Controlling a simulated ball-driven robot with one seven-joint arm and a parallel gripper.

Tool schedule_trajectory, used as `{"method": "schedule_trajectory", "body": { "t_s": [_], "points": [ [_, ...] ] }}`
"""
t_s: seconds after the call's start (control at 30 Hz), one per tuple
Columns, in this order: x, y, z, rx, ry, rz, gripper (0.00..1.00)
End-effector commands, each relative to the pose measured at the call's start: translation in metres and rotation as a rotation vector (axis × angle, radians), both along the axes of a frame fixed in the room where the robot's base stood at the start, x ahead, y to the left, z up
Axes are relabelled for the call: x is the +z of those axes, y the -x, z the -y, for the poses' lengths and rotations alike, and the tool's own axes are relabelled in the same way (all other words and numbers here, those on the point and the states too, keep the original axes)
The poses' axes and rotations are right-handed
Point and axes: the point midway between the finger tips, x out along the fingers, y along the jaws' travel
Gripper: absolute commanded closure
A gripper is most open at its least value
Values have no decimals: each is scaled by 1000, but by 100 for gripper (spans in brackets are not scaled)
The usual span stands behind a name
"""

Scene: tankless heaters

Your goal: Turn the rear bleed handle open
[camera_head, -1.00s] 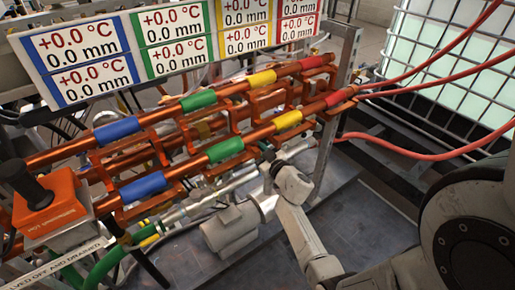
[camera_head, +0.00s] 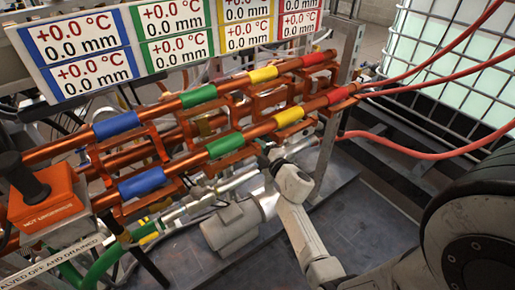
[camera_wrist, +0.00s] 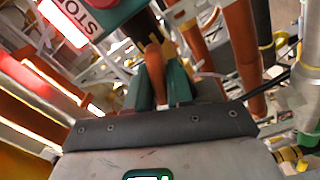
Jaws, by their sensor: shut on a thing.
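In the wrist view, my gripper (camera_wrist: 160,92) has its two green fingers closed around a narrow orange-brown handle (camera_wrist: 154,62). The handle stands up between the fingertips, with a yellow and black part just beyond it. I take it for the rear bleed handle, but its turn angle cannot be read. In the head view, my pale wrist (camera_head: 290,182) reaches in under the lower copper pipes. The fingers and the handle cannot be made out there.
Copper pipes with blue (camera_head: 141,182), green, yellow and red bands cross above my wrist. A display board (camera_head: 170,45) stands behind them. An orange box (camera_head: 45,207) with a black knob is at left. A red hose (camera_head: 430,152) runs right. The dark floor tray (camera_head: 350,230) has free room.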

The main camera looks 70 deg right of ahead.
Motion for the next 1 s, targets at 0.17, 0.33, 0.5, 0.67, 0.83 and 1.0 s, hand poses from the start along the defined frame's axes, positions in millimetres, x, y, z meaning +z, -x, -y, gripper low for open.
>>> {"method": "schedule_trajectory", "body": {
  "t_s": [0.17, 0.33, 0.5, 0.67, 0.83, 1.0],
  "points": [
    [-3, -1, -1, 3, 114, -72, 100],
    [-3, 0, -1, 1, 197, -122, 100],
    [-3, 0, -1, 2, 249, -155, 100],
    [-3, 0, -1, 2, 273, -169, 100],
    [-3, 0, -1, 2, 281, -174, 100],
    [-3, 0, -1, 3, 281, -175, 100]
  ]
}}
